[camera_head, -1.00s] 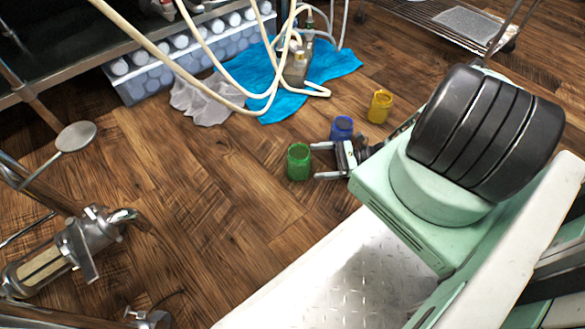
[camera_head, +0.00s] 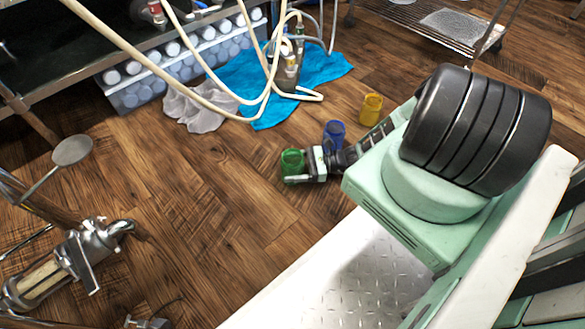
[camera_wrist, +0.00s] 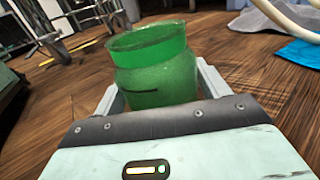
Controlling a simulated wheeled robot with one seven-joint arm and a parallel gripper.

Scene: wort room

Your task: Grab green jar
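The green jar (camera_head: 291,160) stands upright on the wooden floor, near the middle of the head view. It fills the middle of the wrist view (camera_wrist: 155,70), its open mouth facing up. My gripper (camera_head: 297,172) is low at the floor with its fingers on either side of the jar. In the wrist view one finger shows left of the jar and one right, with what look like narrow gaps. The fingers look open around it, and firm contact is not visible. The far finger is mostly hidden by the jar in the head view.
A blue jar (camera_head: 334,134) stands close beside my gripper, and a yellow jar (camera_head: 371,108) farther right and back. A blue cloth (camera_head: 262,84), a grey cloth (camera_head: 197,112) and hoses lie behind. Metal equipment (camera_head: 75,262) stands at the lower left. Floor left of the green jar is clear.

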